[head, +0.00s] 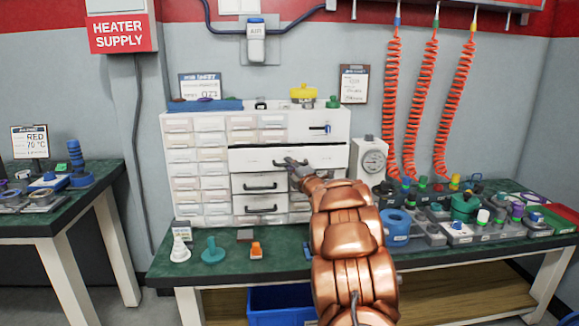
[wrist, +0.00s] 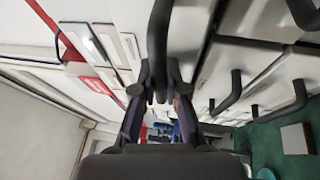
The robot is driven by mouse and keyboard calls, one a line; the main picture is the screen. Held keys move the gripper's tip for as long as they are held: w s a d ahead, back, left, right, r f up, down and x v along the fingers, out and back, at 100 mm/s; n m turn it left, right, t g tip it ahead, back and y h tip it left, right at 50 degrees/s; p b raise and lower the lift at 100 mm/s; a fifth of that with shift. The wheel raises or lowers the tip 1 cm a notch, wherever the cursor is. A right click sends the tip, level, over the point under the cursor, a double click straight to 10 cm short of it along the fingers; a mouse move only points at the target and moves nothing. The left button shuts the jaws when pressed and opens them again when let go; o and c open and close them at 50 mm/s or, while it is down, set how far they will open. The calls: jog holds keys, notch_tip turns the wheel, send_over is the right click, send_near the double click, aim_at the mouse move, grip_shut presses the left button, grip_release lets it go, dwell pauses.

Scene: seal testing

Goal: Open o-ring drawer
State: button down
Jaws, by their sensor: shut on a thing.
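The white drawer cabinet (head: 196,125) stands on the green-topped bench. Its wide drawer (head: 325,157) has a dark gap along its top edge, and its front seems to stand slightly forward; I cannot tell how far it is out. My gripper (head: 293,166) is at the front of this drawer, shut on its dark handle. In the wrist view the dark bar handle (wrist: 160,45) runs between the two fingers of my gripper (wrist: 160,88). No label telling which drawer is the o-ring one is readable. My arm hides part of the cabinet's lower right.
Two drawers with handles (head: 261,187) lie below, and small drawers (head: 181,155) fill the left. A pressure gauge (head: 372,160), a blue ring part (head: 396,226) and several fittings stand to the right. A teal part (head: 212,250) and orange part (head: 256,250) stand near the bench front.

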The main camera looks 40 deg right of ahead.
jog(key=s+a+b, duration=0.4)
jog(key=s+a, duration=0.5)
jog(key=s, duration=0.3)
jog(key=shift+s+a, duration=0.2)
jog(key=c, duration=1.2)
grip_release()
jog(key=v, duration=1.2)
jog(key=shift+a, duration=0.1)
jog(key=shift+r, duration=0.1)
